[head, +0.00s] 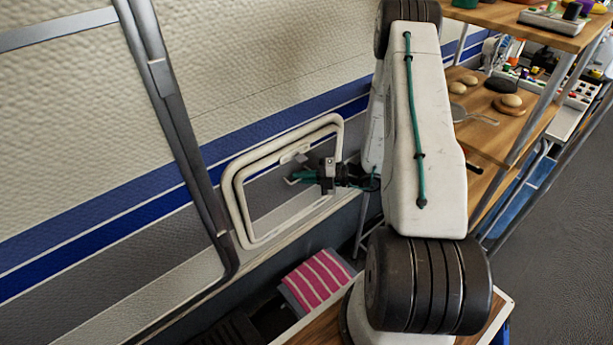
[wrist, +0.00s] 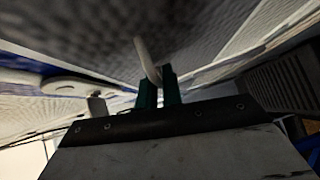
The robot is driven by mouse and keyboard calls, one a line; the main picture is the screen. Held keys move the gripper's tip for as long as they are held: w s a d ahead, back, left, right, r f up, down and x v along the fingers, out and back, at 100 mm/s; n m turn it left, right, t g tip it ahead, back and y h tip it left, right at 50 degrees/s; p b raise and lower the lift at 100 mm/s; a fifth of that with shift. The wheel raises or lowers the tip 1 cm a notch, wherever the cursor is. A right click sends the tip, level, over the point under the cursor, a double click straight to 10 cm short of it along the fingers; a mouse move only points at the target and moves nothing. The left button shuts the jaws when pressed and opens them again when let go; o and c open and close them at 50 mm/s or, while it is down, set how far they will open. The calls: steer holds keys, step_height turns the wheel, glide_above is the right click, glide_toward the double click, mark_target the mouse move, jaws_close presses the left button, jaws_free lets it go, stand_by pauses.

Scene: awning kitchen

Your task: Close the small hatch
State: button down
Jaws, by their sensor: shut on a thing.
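The small hatch (head: 243,212) is set low in the striped wall in the head view. It has a rounded white rim, and a second pale outline beside it suggests that the door stands slightly off its frame. My gripper (head: 300,178) is in front of the hatch's right half, with dark green fingers. In the wrist view my gripper (wrist: 159,92) is shut on a thin pale bar (wrist: 147,60) that runs up from between its fingers. This bar seems to belong to the hatch. The gripper hides the exact contact in the head view.
A dark vertical rail (head: 174,110) runs down the wall left of the hatch. A pink striped cloth (head: 318,281) lies below it. A wooden shelf unit (head: 490,130) with food and small items stands at the right. Dark open floor (head: 565,220) lies beyond it.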

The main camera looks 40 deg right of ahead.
steer(key=shift+w+r, duration=0.25)
steer(key=shift+w, duration=0.6)
steer(key=c, duration=1.6)
jaws_free()
steer(key=shift+o, duration=0.2)
steer(key=f+v, duration=0.1)
steer(key=v, duration=0.6)
steer(key=shift+s+d+r, duration=0.3)
steer(key=shift+d+r, duration=0.05)
steer(key=shift+r, duration=0.15)
